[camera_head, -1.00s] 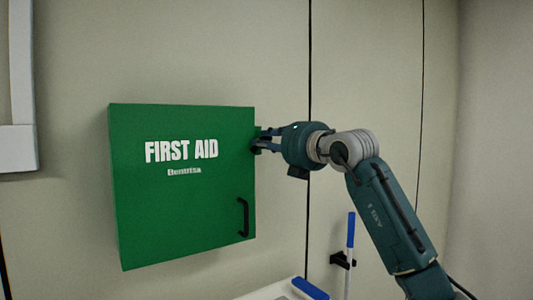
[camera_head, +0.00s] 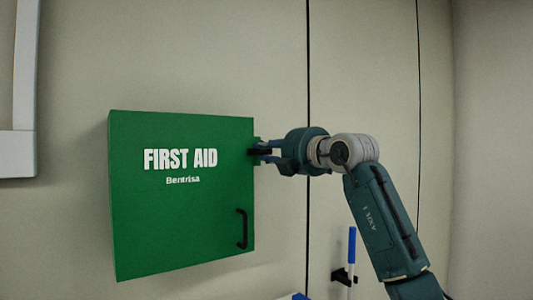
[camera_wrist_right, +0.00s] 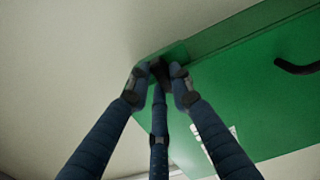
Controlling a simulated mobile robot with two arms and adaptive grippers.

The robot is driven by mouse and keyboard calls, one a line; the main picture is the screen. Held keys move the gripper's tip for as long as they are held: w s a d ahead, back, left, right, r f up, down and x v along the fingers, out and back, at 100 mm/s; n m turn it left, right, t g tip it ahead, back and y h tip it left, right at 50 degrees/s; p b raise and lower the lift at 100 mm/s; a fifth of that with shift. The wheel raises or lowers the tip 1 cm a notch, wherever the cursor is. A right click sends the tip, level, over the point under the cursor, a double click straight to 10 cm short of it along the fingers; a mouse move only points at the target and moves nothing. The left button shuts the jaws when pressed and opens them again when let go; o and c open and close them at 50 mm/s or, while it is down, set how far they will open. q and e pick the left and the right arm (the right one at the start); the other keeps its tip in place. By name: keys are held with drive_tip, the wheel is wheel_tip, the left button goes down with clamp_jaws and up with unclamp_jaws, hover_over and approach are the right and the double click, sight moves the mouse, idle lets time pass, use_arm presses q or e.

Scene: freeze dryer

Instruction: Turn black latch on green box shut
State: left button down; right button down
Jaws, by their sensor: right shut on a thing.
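The green first aid box (camera_head: 180,220) hangs on the wall, its front door closed in the head view. It also shows in the right wrist view (camera_wrist_right: 250,100). The black latch (camera_wrist_right: 160,72) sits on a green tab at the box's side edge, partly hidden by my fingers. My right gripper (camera_head: 258,152) reaches in from the right at the box's upper right edge. Its fingers (camera_wrist_right: 158,78) are shut around the latch in the wrist view. My left gripper is in neither view.
A black handle (camera_head: 242,229) is on the lower right of the box door. A blue and white stick-like tool (camera_head: 351,245) hangs in a black wall clip at the lower right. A white frame (camera_head: 20,155) is on the wall at the left. The wall between is bare.

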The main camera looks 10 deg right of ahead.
idle(0.4)
drive_tip(key=c, duration=1.5)
unclamp_jaws()
drive_tip(key=shift+c, duration=0.2)
drive_tip(key=shift+s+d, duration=0.1)
drive_tip(key=v, duration=1.1)
drive_tip(key=shift+s+d, duration=0.15)
drive_tip(key=shift+s, duration=0.2)
drive_tip(key=shift+f, duration=0.15)
